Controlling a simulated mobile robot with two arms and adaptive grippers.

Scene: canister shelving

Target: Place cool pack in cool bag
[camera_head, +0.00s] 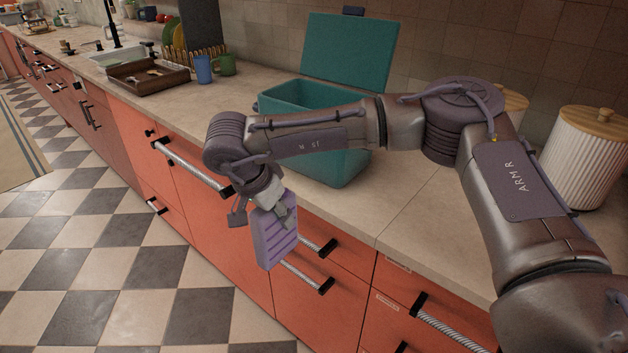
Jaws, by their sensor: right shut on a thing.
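A purple ribbed cool pack (277,232) hangs in my right gripper (262,212), which is shut on its upper end. Pack and gripper are in front of the orange drawers, out past the counter's front edge. The teal cool bag (343,169) stands on the counter behind my right forearm. Its lid (349,50) is raised upright at the back, so the bag is open. My forearm covers part of its front and opening, and its inside is mostly hidden. My left gripper is not in view.
The counter (400,205) right of the bag is bare up to a white ribbed canister (583,155). Left of the bag stand a blue cup (204,70), a green mug (226,66) and a brown tray (149,76). Drawer handles (190,166) stick out below the counter.

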